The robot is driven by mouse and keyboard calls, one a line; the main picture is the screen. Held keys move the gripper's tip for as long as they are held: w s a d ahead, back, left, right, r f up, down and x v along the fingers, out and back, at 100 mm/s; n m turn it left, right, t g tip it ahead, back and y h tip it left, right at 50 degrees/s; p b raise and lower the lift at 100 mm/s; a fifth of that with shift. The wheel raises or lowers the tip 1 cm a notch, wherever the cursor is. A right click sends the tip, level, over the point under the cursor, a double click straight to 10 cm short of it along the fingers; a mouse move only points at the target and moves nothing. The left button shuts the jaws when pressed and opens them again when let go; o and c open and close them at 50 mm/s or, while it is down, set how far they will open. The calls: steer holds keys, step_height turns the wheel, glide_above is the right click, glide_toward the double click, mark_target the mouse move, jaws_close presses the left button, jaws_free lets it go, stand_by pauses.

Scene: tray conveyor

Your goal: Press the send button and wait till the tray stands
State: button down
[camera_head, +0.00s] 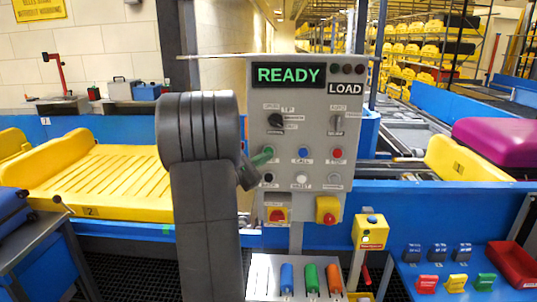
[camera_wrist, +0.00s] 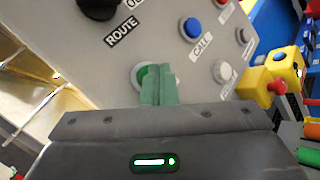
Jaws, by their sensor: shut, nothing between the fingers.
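A grey control panel (camera_head: 310,110) stands in front of me, its display (camera_head: 288,75) reading READY in green. My gripper (camera_head: 262,155) is shut and empty, its green fingertips at the left end of the panel's upper button row. In the wrist view the fingertips (camera_wrist: 160,72) overlap a green button (camera_wrist: 142,74) with a pale ring, hiding part of it and its label. I cannot tell whether they touch it. A blue button (camera_head: 303,153) labelled CALL sits to its right. An empty yellow tray (camera_head: 120,180) lies on the conveyor at the left.
A red button (camera_head: 337,153) and lower buttons are close by. Yellow-based red knobs (camera_head: 327,210) sit below. A yellow pedestal box (camera_head: 371,232) stands at the lower right. Another yellow tray (camera_head: 450,165) at the right bears a purple suitcase (camera_head: 497,142).

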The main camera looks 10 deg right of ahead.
steer(key=shift+w+d, duration=0.15)
steer(key=shift+w, duration=0.25)
stand_by(0.3)
steer(key=shift+s+b, duration=0.15)
steer(key=shift+b, duration=0.15)
steer(key=shift+s+a+b, duration=0.25)
steer(key=shift+s+b, duration=0.2)
steer(key=shift+s, duration=0.25)
